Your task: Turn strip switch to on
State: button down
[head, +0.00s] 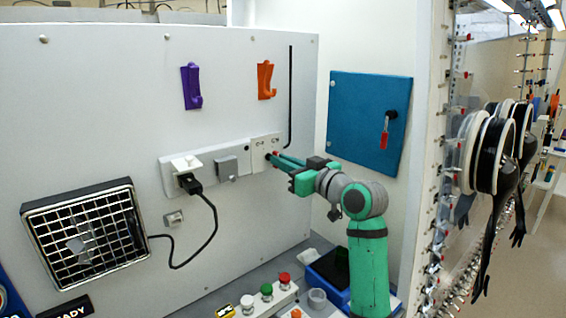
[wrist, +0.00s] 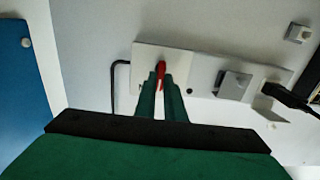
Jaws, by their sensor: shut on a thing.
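A white strip (head: 207,178) of outlets and switches is fixed to the pale wall panel. Its right end in the head view carries a square white plate (head: 262,140). The wrist view shows that plate (wrist: 178,58) with a small red switch lever (wrist: 160,70) standing out from it. My gripper (head: 272,157) reaches this plate from the right. In the wrist view my gripper (wrist: 162,88) has its two green fingers on either side of the red lever, shut on it. The fingers hide the lever's lower part, and I cannot read any on or off marking.
A black plug (head: 189,183) sits in the strip with its cord running to a fan grille (head: 90,234). A grey box (head: 227,168) is beside the plate. Purple (head: 191,87) and orange hooks (head: 265,80) hang above. A blue cabinet door (head: 367,120) stands right.

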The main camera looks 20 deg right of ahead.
jog(key=c, duration=1.8)
grip_release()
jog(key=shift+c, duration=0.2)
jog(key=shift+s, duration=0.1)
jog(key=v, duration=1)
jog(key=shift+s, duration=0.35)
jog(key=shift+d, duration=0.15)
